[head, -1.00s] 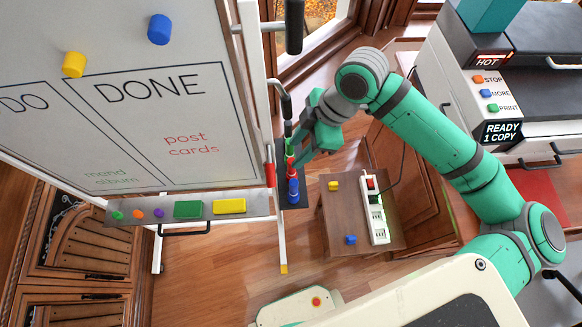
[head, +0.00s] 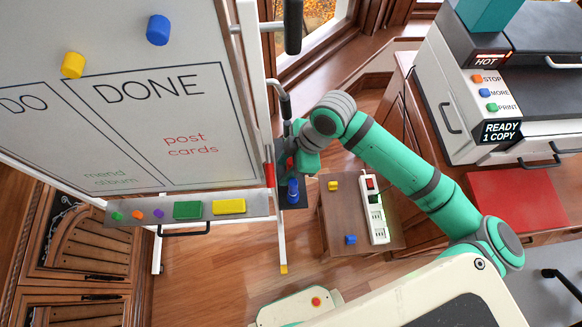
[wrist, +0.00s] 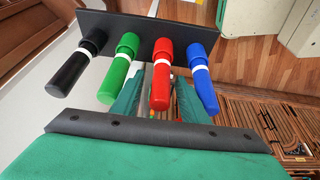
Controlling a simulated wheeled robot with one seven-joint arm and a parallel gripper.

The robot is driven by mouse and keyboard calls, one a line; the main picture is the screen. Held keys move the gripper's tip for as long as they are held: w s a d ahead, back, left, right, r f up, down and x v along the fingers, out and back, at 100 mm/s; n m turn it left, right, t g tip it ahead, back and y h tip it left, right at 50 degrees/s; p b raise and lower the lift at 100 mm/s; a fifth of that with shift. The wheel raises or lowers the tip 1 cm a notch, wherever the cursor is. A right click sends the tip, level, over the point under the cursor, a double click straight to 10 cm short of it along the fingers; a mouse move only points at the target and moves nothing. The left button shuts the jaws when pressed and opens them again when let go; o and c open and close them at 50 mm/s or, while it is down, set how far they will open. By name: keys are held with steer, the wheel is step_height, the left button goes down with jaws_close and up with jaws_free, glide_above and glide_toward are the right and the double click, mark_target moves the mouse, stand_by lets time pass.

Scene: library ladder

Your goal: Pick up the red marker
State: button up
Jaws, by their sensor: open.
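The red marker (wrist: 161,75) stands in a dark holder (wrist: 150,28) in the wrist view, between the green marker (wrist: 119,68) and the blue marker (wrist: 203,78). A black marker (wrist: 78,66) is at the left end. My gripper (wrist: 158,97) is open, with one green finger on each side of the red marker; I cannot tell whether they touch it. In the head view my gripper (head: 300,160) is at the holder beside the whiteboard. It hides the green and black markers there. The blue marker (head: 293,190) shows in front, and only a bit of red shows behind it.
The whiteboard (head: 130,130) and its tray (head: 255,205) with magnets and erasers stand to the left. A small table (head: 335,225) with a power strip (head: 376,210) and two small blocks is to the right. A printer (head: 480,100) stands further right.

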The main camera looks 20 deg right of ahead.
jaws_close()
